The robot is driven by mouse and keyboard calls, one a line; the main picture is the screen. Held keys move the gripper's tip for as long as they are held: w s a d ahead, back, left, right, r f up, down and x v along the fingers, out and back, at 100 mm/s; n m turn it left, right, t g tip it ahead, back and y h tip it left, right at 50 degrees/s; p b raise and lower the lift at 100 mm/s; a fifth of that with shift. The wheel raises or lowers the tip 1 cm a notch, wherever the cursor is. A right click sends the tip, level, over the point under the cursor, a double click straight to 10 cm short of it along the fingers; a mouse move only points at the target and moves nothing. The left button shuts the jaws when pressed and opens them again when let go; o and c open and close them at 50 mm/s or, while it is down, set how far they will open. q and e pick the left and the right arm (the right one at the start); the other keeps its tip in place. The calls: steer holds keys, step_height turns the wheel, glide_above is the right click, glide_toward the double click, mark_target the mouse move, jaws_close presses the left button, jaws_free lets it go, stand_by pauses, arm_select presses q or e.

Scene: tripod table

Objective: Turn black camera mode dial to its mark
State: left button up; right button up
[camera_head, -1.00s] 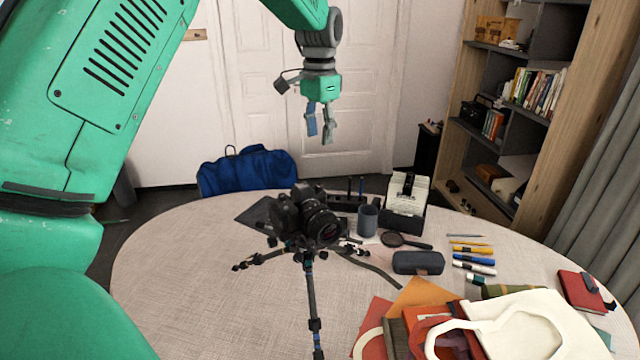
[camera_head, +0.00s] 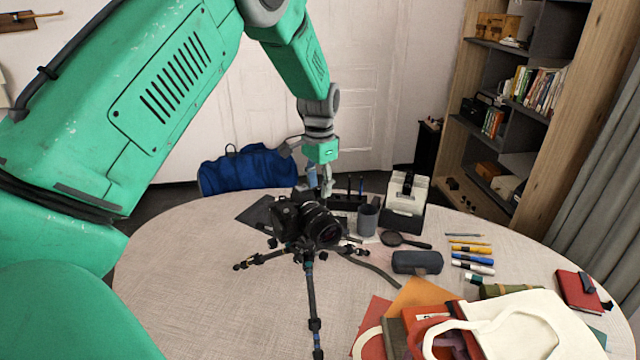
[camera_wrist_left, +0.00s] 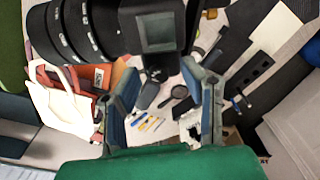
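The black camera (camera_head: 306,217) sits on a small black tripod (camera_head: 311,290) on the round table, its lens facing front right. My left gripper (camera_head: 321,192) hangs pointing down just above and behind the camera, its two fingers apart. In the left wrist view the camera body (camera_wrist_left: 155,35) with a small grey screen fills the top, and the left gripper's fingers (camera_wrist_left: 163,90) are spread with nothing between them. I cannot make out the mode dial or its mark. My right gripper does not show in either view.
A grey cup (camera_head: 368,217), a pen holder, a white-and-black box (camera_head: 405,199), a magnifying glass (camera_head: 400,240) and a dark case (camera_head: 417,262) stand right of the camera. A cream bag (camera_head: 520,325) and folders lie at front right. The table's left side (camera_head: 180,270) is clear.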

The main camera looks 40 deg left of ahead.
arm_select(q)
steer(key=shift+c, duration=0.5)
jaws_close()
steer(key=shift+n, duration=1.6)
steer(key=shift+o, duration=0.5)
jaws_free()
step_height(320, 180, up, 12)
steer(key=shift+w, duration=0.15)
